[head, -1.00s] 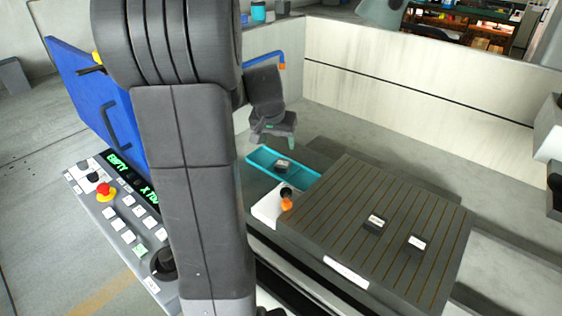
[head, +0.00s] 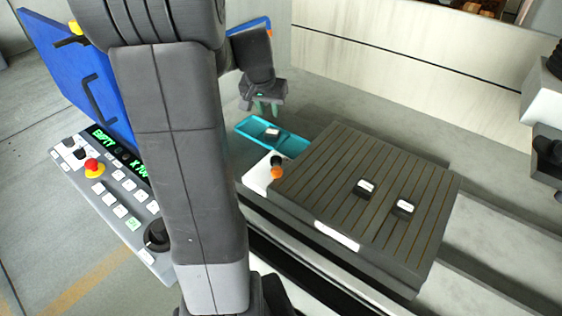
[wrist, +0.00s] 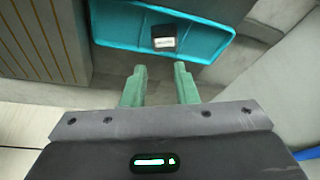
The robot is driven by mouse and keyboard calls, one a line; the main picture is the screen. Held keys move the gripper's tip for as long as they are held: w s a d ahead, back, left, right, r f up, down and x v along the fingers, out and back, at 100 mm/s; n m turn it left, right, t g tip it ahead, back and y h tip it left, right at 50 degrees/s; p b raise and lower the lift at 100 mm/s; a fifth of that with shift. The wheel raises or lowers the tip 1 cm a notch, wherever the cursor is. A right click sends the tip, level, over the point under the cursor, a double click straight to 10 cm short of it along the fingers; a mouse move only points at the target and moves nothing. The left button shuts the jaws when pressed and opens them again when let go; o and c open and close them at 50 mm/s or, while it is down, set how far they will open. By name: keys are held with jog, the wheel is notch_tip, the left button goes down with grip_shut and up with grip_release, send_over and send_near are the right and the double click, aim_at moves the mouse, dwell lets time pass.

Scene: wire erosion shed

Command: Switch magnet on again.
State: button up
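The magnet is the dark grooved chuck (head: 385,215) in the head view, with a white label on its front side. At its left corner a white block (head: 257,180) carries a small lever with an orange end and dark tip (head: 277,168). My gripper (head: 264,106) hangs above and behind this lever, near the teal tray. In the wrist view its green fingers (wrist: 160,82) are apart with nothing between them. The teal tray (wrist: 112,28) lies beyond the fingertips with a dark labelled block (wrist: 164,38) in it. The chuck's edge (wrist: 50,40) shows at left.
Two dark labelled blocks (head: 365,188) (head: 403,207) stand on the chuck. The tray also shows in the head view (head: 295,146). A control panel (head: 125,195) with a red stop button and a blue door (head: 75,75) are at left. A pale wall (head: 430,70) runs behind.

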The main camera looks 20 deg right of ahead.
jog(key=s+d+m, duration=0.1)
jog(key=s, duration=0.1)
jog(key=s+d+m+g+y, duration=0.1)
jog(key=s+d+m, duration=0.1)
jog(key=s+d+m+g, duration=0.1)
jog(key=s, duration=0.1)
jog(key=shift+s+d+r+m+y+b, duration=0.25)
jog(key=shift+s+d+m+y+b, duration=0.05)
jog(key=shift+s+d+y, duration=0.1)
grip_shut()
jog(key=s+d+r+m+g+y, duration=0.1)
jog(key=s+r+m+y, duration=0.1)
jog(key=s, duration=0.4)
jog(key=shift+s+d+r+m+g+y, duration=0.35)
jog(key=shift+m+y, duration=0.45)
jog(key=shift+m, duration=0.3)
